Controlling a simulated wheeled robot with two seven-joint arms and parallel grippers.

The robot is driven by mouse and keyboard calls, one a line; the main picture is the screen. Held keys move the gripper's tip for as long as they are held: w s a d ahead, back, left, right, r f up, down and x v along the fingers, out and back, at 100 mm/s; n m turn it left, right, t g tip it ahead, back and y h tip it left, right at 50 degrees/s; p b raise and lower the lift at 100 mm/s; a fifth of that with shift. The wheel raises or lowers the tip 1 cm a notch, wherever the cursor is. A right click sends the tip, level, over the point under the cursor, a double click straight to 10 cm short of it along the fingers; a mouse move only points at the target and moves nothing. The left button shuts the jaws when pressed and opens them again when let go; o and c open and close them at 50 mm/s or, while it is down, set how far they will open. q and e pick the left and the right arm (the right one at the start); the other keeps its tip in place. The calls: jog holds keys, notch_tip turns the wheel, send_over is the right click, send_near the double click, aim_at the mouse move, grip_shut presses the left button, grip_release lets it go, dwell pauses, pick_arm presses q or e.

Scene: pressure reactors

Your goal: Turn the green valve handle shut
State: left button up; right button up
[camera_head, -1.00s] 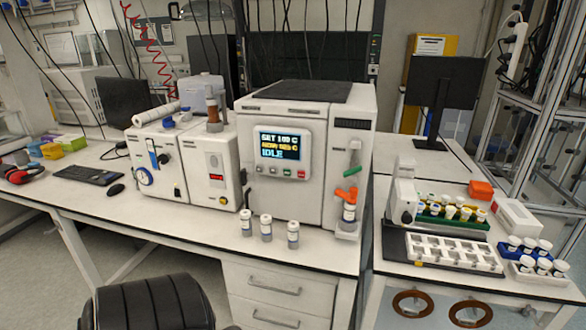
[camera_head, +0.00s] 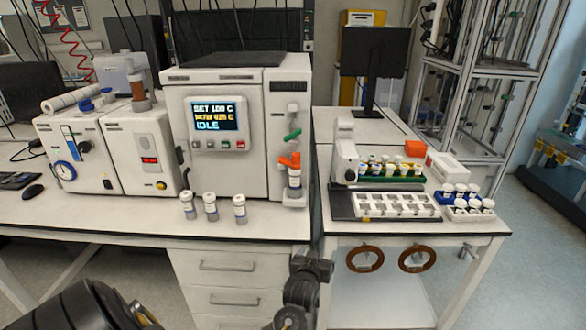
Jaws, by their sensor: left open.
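The green valve handle (camera_head: 292,135) is on the right front panel of the white reactor unit (camera_head: 218,136). It sits tilted, with its right end higher. An orange handle (camera_head: 289,160) is just below it, above a capped vial (camera_head: 294,179) in a holder. My left gripper (camera_head: 313,265), dark grey, is low in the picture in front of the bench drawers. It is open, well below the green handle and apart from it. Its fingertips are small and hard to make out. My right gripper is not in view.
Three capped vials (camera_head: 210,207) stand on the bench's front edge, left of the valve. White instruments (camera_head: 142,152) are to the left. The right bench holds a white rack (camera_head: 396,205) and vials (camera_head: 468,199).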

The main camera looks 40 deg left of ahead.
pick_arm(q)
jog(key=w+a+r+n+t+y, duration=0.1)
jog(key=w+a+r+n+y, duration=0.15)
jog(key=r, duration=0.65)
jog(key=w+a+r+n+t+y, duration=0.1)
jog(key=a+r+n+y, duration=0.25)
jog(key=r, duration=0.65)
jog(key=n+g+y, duration=0.2)
jog(key=n+y, duration=0.3)
jog(key=n, duration=0.1)
send_near(293, 133)
jog(key=x, duration=0.3)
jog(key=p+x, duration=0.1)
jog(key=x, duration=0.5)
jog(key=shift+w+a+f+p, duration=0.2)
jog(key=shift+a+f+p, duration=0.1)
jog(key=shift+p, duration=0.1)
jog(key=shift+w+a, duration=0.2)
jog(key=shift+w, duration=0.05)
jog(key=shift+m, duration=0.3)
jog(key=c, duration=1)
